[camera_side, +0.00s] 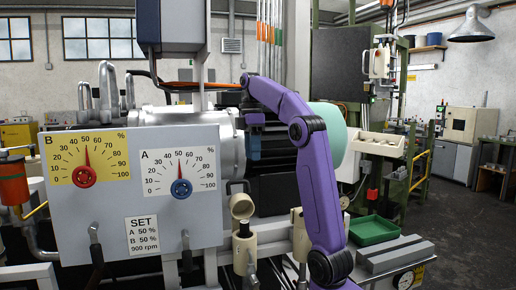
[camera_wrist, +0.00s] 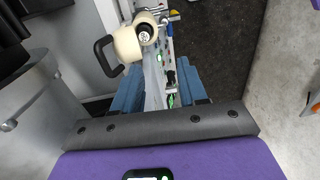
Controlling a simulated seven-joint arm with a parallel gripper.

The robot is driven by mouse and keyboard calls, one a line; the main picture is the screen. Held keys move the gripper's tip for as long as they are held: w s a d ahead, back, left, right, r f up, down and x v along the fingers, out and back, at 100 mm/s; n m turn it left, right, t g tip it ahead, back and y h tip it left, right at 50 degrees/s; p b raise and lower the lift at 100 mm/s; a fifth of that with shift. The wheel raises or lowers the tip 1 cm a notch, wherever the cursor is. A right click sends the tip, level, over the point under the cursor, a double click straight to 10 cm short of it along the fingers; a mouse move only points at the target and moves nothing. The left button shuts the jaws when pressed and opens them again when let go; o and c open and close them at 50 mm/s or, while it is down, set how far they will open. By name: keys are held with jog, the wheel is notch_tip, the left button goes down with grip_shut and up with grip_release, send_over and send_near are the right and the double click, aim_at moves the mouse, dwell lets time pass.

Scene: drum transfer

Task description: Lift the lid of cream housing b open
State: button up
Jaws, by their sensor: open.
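My gripper (camera_side: 254,150) points down behind the right end of the dial panel, above the cream fittings. In the wrist view my gripper (camera_wrist: 160,90) has its two blue fingers apart, with nothing seen held between them. A cream housing (camera_wrist: 127,44) with a black loop handle and a round dark end lies beyond the fingers in the wrist view. In the side view a cream housing (camera_side: 245,250) with a round cream top part (camera_side: 242,206) stands below my gripper. Another cream housing (camera_side: 300,236) stands to its right, partly beside my arm. I cannot read which one is b.
The dial panel (camera_side: 137,215) stands at the left, with a large metal drum (camera_side: 230,150) behind it. A green tray (camera_side: 373,230) and a grey block (camera_side: 395,255) lie to the right. The floor (camera_side: 445,210) at the far right is clear.

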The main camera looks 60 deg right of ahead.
jog(key=shift+s+a+r, duration=0.35)
jog(key=shift+s+a, duration=0.05)
jog(key=shift+s, duration=0.25)
jog(key=shift+s+a+r, duration=0.3)
jog(key=shift+s+a, duration=0.1)
jog(key=shift+s, duration=0.25)
jog(key=c, duration=0.7)
jog(key=t, duration=0.1)
jog(key=d+t, duration=0.1)
jog(key=f+t, duration=0.1)
jog(key=shift+w+d+t, duration=0.3)
grip_shut()
jog(key=t+h, duration=0.1)
jog(key=t, duration=0.2)
send_over(243, 194)
jog(key=s+a, duration=0.2)
jog(key=shift+m, duration=0.4)
notch_tip(243, 194, down, 9)
jog(key=shift+w+r, duration=0.1)
jog(key=shift+r, duration=0.05)
jog(key=shift+w+d+f, duration=0.25)
jog(key=shift+w+d, duration=0.25)
jog(key=shift+d, duration=0.05)
jog(key=shift+w+d+f, duration=0.25)
jog(key=shift+w+d, duration=0.25)
jog(key=shift+d, duration=0.05)
jog(key=shift+w+d+f, duration=0.2)
jog(key=shift+w+d, duration=0.1)
